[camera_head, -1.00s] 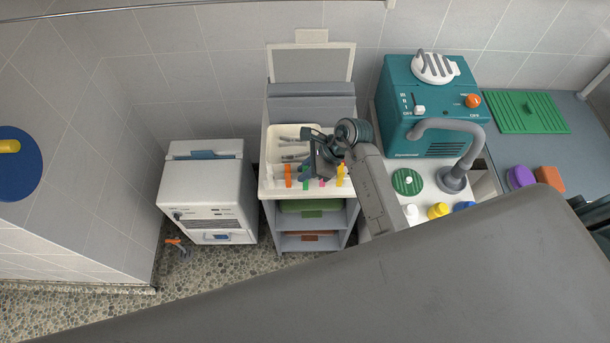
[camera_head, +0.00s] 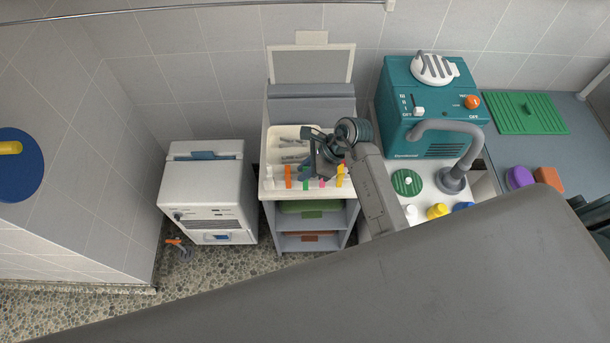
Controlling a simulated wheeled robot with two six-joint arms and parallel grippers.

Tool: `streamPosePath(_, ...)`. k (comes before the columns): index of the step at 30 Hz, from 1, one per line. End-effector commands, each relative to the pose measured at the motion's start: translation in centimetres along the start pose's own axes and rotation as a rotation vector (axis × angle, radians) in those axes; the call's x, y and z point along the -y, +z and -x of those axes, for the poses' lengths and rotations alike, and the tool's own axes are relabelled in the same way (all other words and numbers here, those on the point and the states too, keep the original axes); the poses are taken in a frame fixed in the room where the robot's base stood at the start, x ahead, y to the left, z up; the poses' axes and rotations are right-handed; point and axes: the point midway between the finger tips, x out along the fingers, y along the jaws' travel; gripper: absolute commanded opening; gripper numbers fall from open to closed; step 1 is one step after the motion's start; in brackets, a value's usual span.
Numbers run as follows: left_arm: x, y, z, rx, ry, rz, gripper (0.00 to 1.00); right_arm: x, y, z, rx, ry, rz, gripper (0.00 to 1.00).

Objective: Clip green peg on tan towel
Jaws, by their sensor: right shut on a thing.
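A row of small pegs stands along the front edge of the white cart top (camera_head: 265,160). The green peg (camera_head: 306,184) is in the row between the orange peg (camera_head: 288,177) and the pink peg (camera_head: 322,183). My right gripper (camera_head: 306,173) reaches down over the cart with its fingertips at the green peg's upper part, shut on it. The gripper hides that upper part. The green peg appears still in its place in the row. I cannot make out a tan towel in this view. My left gripper is not in view.
A yellow peg (camera_head: 340,177) and a white peg (camera_head: 268,178) stand in the same row. Behind is a cream tray (camera_head: 274,145). A teal machine (camera_head: 405,90) stands right of the cart, a white cabinet (camera_head: 200,190) left. A rail (camera_head: 200,5) crosses the top.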

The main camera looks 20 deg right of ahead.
Motion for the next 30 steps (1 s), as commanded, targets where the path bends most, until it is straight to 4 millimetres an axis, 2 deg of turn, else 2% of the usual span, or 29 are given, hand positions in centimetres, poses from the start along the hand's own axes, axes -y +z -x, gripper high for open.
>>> streamPosePath(24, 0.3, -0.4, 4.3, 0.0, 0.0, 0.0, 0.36, 0.0, 3.4, 5.0, 0.0, -0.001, 0.001, 0.0)
streamPosePath(30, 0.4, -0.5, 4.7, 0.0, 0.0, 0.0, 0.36, 0.0, 3.9, 5.6, 0.0, -0.001, 0.001, 0.0)
